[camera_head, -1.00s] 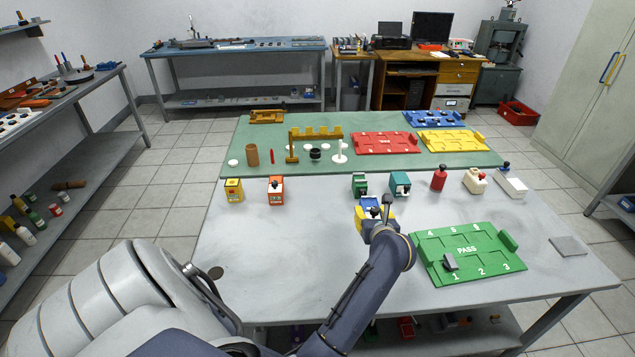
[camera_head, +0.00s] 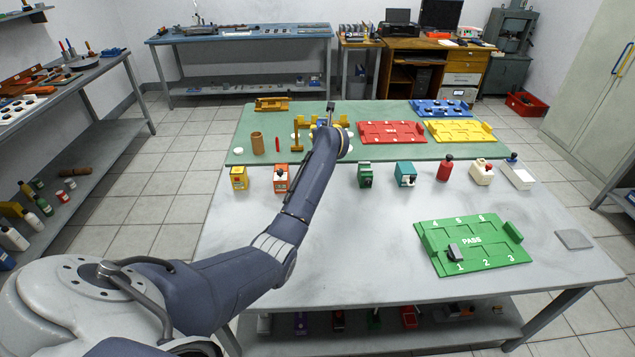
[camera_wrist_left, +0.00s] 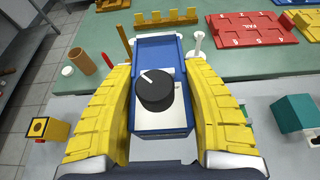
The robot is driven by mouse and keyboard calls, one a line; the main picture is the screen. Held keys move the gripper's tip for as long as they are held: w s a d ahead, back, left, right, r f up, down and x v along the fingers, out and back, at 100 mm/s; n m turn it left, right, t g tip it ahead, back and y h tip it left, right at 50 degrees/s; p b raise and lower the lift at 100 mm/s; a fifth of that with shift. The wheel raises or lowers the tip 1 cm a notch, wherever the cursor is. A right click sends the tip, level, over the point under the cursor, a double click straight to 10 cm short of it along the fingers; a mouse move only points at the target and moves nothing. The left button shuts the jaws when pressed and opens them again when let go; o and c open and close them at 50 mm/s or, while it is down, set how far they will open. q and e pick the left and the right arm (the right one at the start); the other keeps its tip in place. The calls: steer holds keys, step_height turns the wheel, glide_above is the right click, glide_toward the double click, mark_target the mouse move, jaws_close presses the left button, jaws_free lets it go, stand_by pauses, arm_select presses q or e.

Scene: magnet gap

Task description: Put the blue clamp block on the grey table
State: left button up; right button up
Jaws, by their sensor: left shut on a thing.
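The blue clamp block (camera_wrist_left: 162,95), blue and white with a black knob on its face, is between the yellow fingers of my left gripper (camera_wrist_left: 160,110) in the left wrist view. The gripper is shut on its sides. The grey table (camera_head: 370,240) has a wide bare surface in front of the mat. My right gripper is not in view.
A yellow block (camera_head: 239,178), an orange block (camera_head: 281,178), a green block (camera_head: 365,174), a teal block (camera_head: 405,174) and bottles stand along the grey table's back. A green PASS tray (camera_head: 480,258) lies at the right. A red tray (camera_head: 391,133) lies on the mat.

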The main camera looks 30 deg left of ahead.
arm_select(q)
step_height(320, 180, down, 20)
steer(key=shift+a+r, duration=0.1)
steer(key=shift+r, duration=0.15)
stand_by(0.5)
steer(key=shift+f, duration=0.1)
steer(key=o, duration=1.3)
steer(key=shift+v, duration=6.05)
